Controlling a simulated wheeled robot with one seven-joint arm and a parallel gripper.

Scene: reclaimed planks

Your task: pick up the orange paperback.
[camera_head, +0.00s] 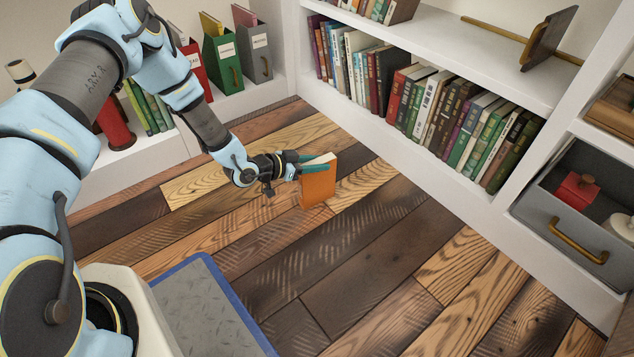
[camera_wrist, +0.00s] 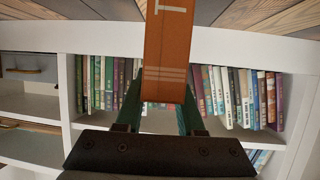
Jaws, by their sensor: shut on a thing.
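The orange paperback (camera_head: 318,184) stands upright at the end of my arm, over the plank floor. My gripper (camera_head: 318,164) has its green fingers on either side of the book's upper part. In the wrist view the orange paperback (camera_wrist: 168,55) lies between the two fingers of my gripper (camera_wrist: 160,105), which are shut on it. I cannot tell whether its lower edge touches the floor.
A white bookcase (camera_head: 450,185) with rows of books stands behind and to the right. A grey drawer (camera_head: 560,225) with a brass handle is at the right. Green and grey file boxes (camera_head: 222,62) stand at the back left. The plank floor in front is clear.

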